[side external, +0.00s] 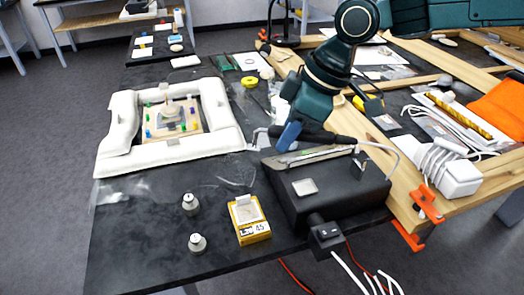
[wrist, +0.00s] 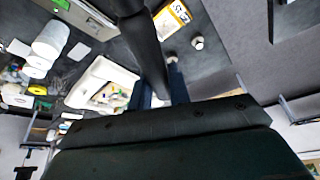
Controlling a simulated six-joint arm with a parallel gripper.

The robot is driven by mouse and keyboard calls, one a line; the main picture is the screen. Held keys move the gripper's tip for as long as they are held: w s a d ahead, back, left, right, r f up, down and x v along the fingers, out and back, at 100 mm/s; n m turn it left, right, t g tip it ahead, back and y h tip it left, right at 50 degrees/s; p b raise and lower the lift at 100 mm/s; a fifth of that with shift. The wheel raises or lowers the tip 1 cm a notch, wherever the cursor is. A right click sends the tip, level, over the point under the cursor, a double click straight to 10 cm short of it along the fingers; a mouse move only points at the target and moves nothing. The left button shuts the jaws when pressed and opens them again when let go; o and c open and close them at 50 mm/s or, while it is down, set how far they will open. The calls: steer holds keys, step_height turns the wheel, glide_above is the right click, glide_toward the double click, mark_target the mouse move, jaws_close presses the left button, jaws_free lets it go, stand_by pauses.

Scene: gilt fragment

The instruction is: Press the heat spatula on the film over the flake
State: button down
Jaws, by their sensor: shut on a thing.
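My gripper (side external: 289,136) is shut on the black handle of the heat spatula (side external: 325,138), just above the back edge of the black control box. The handle also shows between my fingers (wrist: 160,92) in the wrist view as a dark bar (wrist: 143,45). A pale cable loops from its right end. The spatula's tip is hard to make out. The gilt fragment (side external: 187,124) lies inside a white padded frame (side external: 228,128), left of my gripper and apart from it. Colored pieces stand around its edge. The flake and any film over it are too small to tell.
The black control box (side external: 355,196) stands below my gripper. Two small metal weights (side external: 190,204) and a yellow box (side external: 254,232) are at the front. Wooden bars and an orange clamp (side external: 428,203) are on the right. Dark table between frame and box is mostly clear.

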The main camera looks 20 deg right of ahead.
steer(key=s+a+f+m, duration=0.1)
steer(key=a+f+m, duration=0.1)
steer(key=f, duration=0.3)
steer(key=s+a+f+m+t+h, duration=0.1)
steer(key=s+a+f+m, duration=0.1)
steer(key=f+m, duration=0.2)
steer(key=shift+a+f+t+h, duration=0.2)
steer(key=shift+f+t+h, duration=0.1)
steer(key=shift+f, duration=0.8)
steer(key=shift+f, duration=0.1)
steer(key=shift+f, duration=2.65)
steer(key=shift+f, duration=0.2)
stand_by(3.0)
